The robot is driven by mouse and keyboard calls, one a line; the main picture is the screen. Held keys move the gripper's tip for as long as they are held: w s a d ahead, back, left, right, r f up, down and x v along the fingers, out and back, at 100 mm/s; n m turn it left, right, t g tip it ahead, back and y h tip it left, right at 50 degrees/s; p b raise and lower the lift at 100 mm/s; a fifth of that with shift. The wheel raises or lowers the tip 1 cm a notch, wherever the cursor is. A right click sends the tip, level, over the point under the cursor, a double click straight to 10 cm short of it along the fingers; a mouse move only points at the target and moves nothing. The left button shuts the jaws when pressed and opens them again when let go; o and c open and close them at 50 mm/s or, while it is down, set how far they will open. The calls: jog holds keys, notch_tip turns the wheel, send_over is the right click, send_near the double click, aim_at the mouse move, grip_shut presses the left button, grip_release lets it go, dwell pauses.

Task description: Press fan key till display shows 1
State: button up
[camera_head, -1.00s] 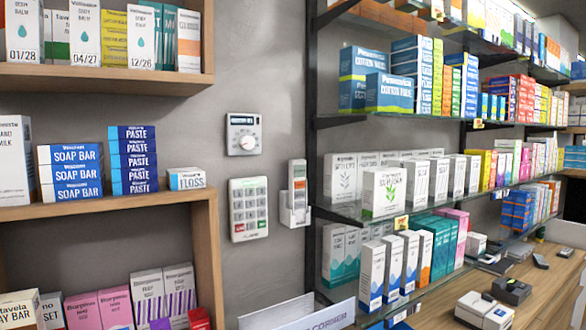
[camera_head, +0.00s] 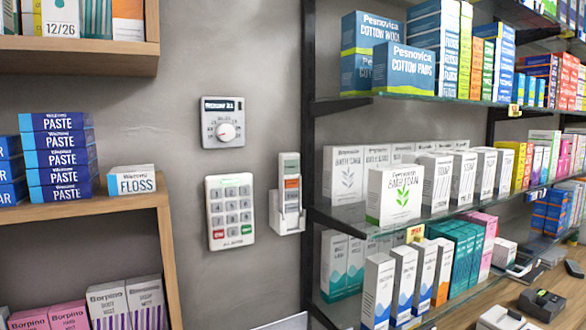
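A grey thermostat-like panel (camera_head: 223,122) with a dark display (camera_head: 222,105) and a round white dial (camera_head: 226,132) is on the wall between the shelves. The display text looks like a word and "21", but it is too small to read surely. Below it is a white keypad (camera_head: 231,211) with rows of grey keys, a red key (camera_head: 218,234) and a green key (camera_head: 247,230). To its right, a slim white remote-like device (camera_head: 290,190) with an orange and a green patch sits in a white wall holder (camera_head: 288,222). I cannot tell which key is the fan key. My gripper is not in view.
A wooden shelf (camera_head: 120,208) with paste and floss boxes stands on the left. Glass shelves (camera_head: 345,212) with boxes and a dark upright (camera_head: 308,150) stand on the right. A wooden counter (camera_head: 565,284) is at lower right. The grey wall around the panels is bare.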

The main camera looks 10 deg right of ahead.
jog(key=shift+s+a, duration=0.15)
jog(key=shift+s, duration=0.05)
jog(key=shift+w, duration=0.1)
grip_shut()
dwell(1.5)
